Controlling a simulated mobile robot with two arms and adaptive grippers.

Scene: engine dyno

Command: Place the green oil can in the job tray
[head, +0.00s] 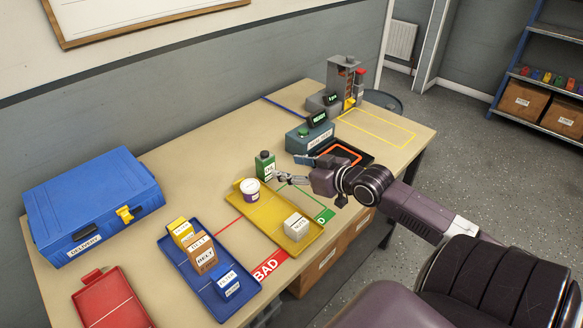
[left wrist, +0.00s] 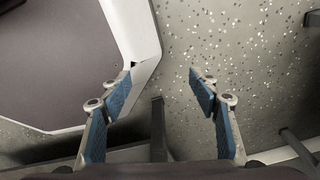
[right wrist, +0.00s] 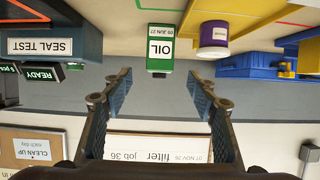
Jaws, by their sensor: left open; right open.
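The green oil can (head: 265,164) stands upright on the table, behind the yellow tray (head: 262,226). It also shows in the right wrist view (right wrist: 160,48), labelled OIL, ahead of and between my fingertips. My right gripper (head: 284,177) is open and empty, close to the can; I see no contact. It also shows in the right wrist view (right wrist: 163,82). The yellow tray holds a purple-and-white tub (head: 250,191) and a white box (head: 296,227). No tray label reading "job" is legible. My left gripper (left wrist: 163,82) is open and empty above the floor, outside the head view.
A blue tray (head: 193,280) with several boxes, a red tray (head: 111,303) and a blue delivery case (head: 92,206) stand left. A seal test unit (head: 309,136) and a black orange-edged tray (head: 340,150) stand right of the can. Bare table lies behind the can.

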